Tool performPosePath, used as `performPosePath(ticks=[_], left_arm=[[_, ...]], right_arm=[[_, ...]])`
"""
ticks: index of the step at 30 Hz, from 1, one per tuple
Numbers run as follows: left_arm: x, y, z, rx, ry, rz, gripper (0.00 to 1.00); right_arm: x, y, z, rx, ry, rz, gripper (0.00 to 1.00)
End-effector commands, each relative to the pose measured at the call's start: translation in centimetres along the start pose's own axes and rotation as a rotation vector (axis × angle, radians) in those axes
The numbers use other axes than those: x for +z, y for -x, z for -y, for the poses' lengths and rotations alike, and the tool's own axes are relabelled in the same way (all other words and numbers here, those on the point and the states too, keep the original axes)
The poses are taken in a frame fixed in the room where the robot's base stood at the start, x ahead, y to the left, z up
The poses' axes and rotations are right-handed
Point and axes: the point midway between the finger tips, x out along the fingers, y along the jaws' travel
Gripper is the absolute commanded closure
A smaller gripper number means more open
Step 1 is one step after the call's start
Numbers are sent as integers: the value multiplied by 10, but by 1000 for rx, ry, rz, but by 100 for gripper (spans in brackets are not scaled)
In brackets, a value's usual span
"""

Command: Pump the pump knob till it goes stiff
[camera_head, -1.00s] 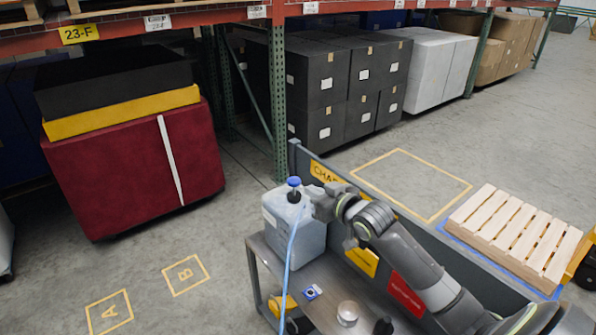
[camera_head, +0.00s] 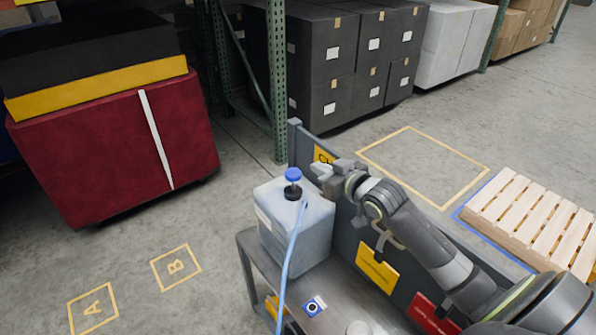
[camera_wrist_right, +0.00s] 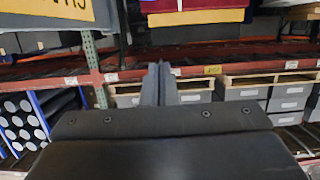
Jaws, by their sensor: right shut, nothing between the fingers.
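The blue pump knob (camera_head: 293,174) stands on a black collar on top of a pale translucent jug (camera_head: 296,230). A light blue hose (camera_head: 290,255) runs down the jug's front. My right gripper (camera_head: 319,171) is shut and empty. It is just right of the knob, at about its height in the picture, with a small gap showing between them. In the right wrist view, its two fingers (camera_wrist_right: 159,84) are together, with no knob in sight. Whether the knob's stem is up or down is hard to tell. My left gripper is not in view.
The jug stands on a grey metal cart (camera_head: 255,262) with a dark back panel bearing yellow and red labels. A round-marked tag (camera_head: 315,306) lies on the cart top.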

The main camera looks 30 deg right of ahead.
Motion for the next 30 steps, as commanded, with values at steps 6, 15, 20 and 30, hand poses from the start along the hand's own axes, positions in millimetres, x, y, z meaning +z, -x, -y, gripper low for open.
performPosePath(ticks=[6, 15, 20, 30], left_arm=[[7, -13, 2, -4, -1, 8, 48], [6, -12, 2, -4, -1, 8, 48], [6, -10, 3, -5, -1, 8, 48], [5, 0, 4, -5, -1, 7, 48]], right_arm=[[13, -3, 0, 0, 0, 0, 100], [12, -3, 0, 0, 0, 0, 100], [12, -10, -1, 1, -1, 0, 100], [10, -59, 0, 0, -4, 0, 100]])
